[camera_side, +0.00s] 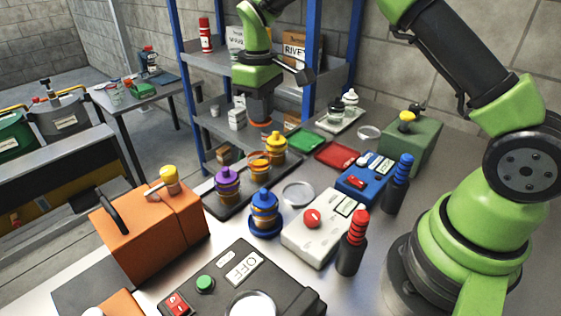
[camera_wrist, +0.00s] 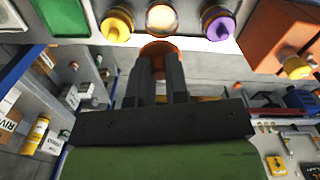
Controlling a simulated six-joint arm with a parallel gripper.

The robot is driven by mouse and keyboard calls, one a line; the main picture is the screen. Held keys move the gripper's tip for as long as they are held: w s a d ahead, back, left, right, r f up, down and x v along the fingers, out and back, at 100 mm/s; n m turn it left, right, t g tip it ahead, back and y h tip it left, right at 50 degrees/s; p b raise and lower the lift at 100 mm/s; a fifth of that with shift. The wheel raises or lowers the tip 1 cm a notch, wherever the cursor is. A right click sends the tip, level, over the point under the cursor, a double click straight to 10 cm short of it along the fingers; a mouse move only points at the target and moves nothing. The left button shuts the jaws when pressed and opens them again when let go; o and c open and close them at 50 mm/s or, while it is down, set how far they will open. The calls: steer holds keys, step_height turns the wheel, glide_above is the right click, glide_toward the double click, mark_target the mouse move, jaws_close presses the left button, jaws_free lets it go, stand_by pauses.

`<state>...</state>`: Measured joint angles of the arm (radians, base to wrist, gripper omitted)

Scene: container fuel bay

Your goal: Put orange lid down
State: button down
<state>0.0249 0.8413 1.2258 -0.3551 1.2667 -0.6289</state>
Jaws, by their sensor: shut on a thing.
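My gripper (camera_side: 261,118) is shut on the orange lid (camera_wrist: 158,48), which shows as a thin orange rim (camera_side: 261,125) under the fingers in the side view. In the wrist view, my gripper (camera_wrist: 160,72) has its dark fingers close together against the lid. The lid is held in the air above the back of the dark tray. Below it, an orange container (camera_side: 260,168) stands in the tray between the yellow-lidded container (camera_side: 276,148) and the purple-lidded container (camera_side: 228,188). In the wrist view, the orange container (camera_wrist: 162,18) shows a pale round top.
The dark tray (camera_side: 242,204) lies beside an orange box (camera_side: 150,235). A blue-lidded container (camera_side: 264,212) stands in front. A green mat (camera_side: 306,140) and red mat (camera_side: 340,155) lie behind, to the right. A blue-framed shelf (camera_side: 189,95) stands close behind my gripper.

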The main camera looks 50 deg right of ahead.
steer(key=s+d+f, duration=0.2)
steer(key=s+f, duration=0.3)
steer(key=s, duration=0.4)
glide_above(299, 194)
step_height(299, 194, down, 5)
steer(key=shift+f, duration=2.55)
steer(key=shift+f, duration=0.1)
steer(key=c, duration=1.1)
jaws_free()
